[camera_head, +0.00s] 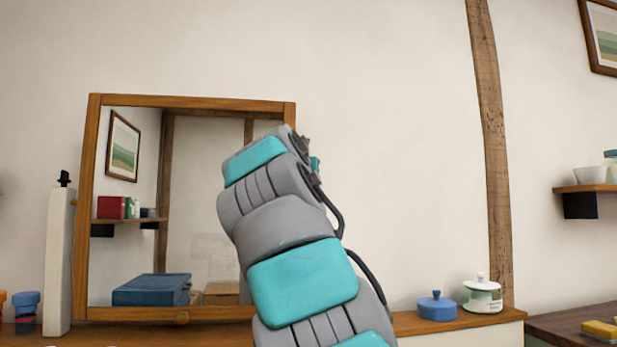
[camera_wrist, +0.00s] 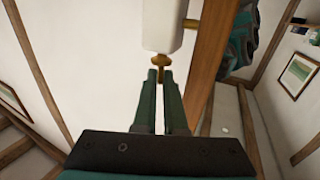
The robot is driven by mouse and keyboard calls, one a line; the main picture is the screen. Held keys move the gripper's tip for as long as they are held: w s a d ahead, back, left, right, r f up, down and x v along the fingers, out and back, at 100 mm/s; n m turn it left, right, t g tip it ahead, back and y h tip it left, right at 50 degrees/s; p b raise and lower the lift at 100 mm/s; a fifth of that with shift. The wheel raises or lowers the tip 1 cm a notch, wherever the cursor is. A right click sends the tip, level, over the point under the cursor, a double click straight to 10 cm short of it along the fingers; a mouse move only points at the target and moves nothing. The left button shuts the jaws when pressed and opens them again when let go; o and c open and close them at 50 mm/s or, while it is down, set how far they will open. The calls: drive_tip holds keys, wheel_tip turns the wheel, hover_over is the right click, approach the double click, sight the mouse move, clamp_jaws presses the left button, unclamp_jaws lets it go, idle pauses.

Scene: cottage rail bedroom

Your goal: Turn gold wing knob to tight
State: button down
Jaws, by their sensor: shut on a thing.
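The gold wing knob (camera_wrist: 160,62) shows in the wrist view at the end of a white post (camera_wrist: 164,25), beside a wooden mirror frame (camera_wrist: 208,55). My gripper (camera_wrist: 160,77) has its two dark green fingers shut on the knob at their tips, with a narrow gap further back between them. In the head view my arm covers the right side of the mirror (camera_head: 200,260), so the knob and the fingertips are hidden there. How tight the knob is cannot be told.
A white post (camera_head: 58,262) with a black top stands left of the mirror. A blue lidded pot (camera_head: 437,306) and a white-and-green jar (camera_head: 482,295) stand on the wooden top (camera_head: 410,324) right of my arm. The wall above is clear.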

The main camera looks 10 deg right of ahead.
drive_tip(key=shift+w+a+r+m+g+h+p, duration=0.15)
drive_tip(key=shift+m+g+h+p, duration=0.2)
drive_tip(key=shift+h+p, duration=0.4)
drive_tip(key=shift+m, duration=0.35)
drive_tip(key=shift+f, duration=0.2)
drive_tip(key=c, duration=1.3)
unclamp_jaws()
drive_tip(key=shift+o, duration=0.2)
drive_tip(key=b+v, duration=0.2)
drive_tip(key=v, duration=0.6)
